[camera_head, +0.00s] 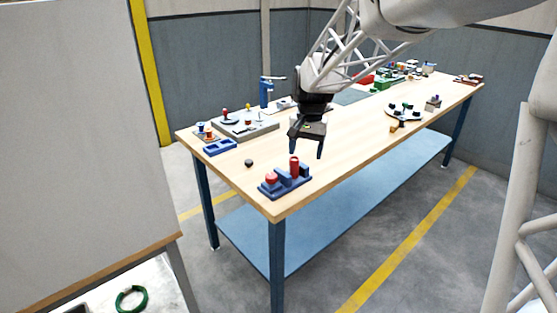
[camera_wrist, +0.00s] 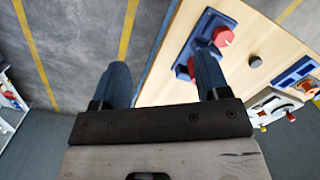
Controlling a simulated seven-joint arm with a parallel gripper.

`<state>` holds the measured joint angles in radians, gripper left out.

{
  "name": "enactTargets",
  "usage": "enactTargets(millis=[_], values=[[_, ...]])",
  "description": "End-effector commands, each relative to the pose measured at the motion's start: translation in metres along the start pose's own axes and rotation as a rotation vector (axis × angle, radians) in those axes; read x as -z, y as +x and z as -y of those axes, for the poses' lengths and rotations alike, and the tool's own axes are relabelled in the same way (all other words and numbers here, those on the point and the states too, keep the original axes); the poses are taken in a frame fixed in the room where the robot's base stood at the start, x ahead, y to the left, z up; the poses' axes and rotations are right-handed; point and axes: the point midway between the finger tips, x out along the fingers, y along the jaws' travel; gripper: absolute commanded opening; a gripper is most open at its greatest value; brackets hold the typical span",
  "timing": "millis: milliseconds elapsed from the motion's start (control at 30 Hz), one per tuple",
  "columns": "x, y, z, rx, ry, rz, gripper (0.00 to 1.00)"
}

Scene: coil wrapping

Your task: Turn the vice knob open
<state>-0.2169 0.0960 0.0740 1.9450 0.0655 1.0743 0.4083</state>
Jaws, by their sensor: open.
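A small blue vice (camera_head: 298,184) stands near the table's front corner in the head view. A short red knob (camera_head: 271,179) is at its left end, and a taller red cylinder (camera_head: 294,168) stands toward its other end. The vice base also shows in the wrist view (camera_wrist: 208,24), with a red round part (camera_wrist: 222,36) beside the right finger; that finger hides some of the vice. My gripper (camera_head: 306,154) is open and empty, fingers pointing down, above and a little behind the vice. I see no contact with it.
A small dark round piece (camera_head: 249,163) lies left of the vice. A blue tray (camera_head: 220,147) and a grey board (camera_head: 243,128) with colored knobs stand farther left. Several parts sit at the table's far end. Bare tabletop lies right of the vice.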

Motion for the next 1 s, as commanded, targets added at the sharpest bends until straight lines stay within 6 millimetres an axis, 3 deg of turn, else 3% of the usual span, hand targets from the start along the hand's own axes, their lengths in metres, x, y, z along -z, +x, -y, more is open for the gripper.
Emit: enactTargets(millis=[600,800,1000], values=[[0.087,0.06,0.09,-0.01,0.052,0.232,0.69],[0.106,0.08,0.113,-0.015,0.063,0.293,0.69],[0.115,0.089,0.123,-0.016,0.07,0.322,0.69]])
